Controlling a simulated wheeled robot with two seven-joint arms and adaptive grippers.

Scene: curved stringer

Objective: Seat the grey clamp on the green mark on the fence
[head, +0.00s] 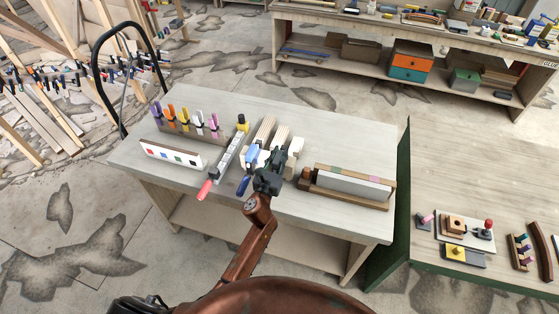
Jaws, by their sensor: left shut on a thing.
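My left gripper (268,182) is over the front middle of the grey-topped bench, shut on what seems to be the grey clamp, which the dark fingers mostly hide. The fence (352,185) appears to be the long wooden piece with a white face, to the right of the gripper. Its top edge carries small colour marks, one greenish and one pink (373,179). The held thing is left of the fence and apart from it. My right gripper is not in view.
A rack holds several clamps with coloured handles (185,117). In front stands a white board with coloured squares (172,153). A red-handled bar clamp (205,189) and a blue clamp (243,185) lie left of my gripper. Another table (470,190) adjoins at right.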

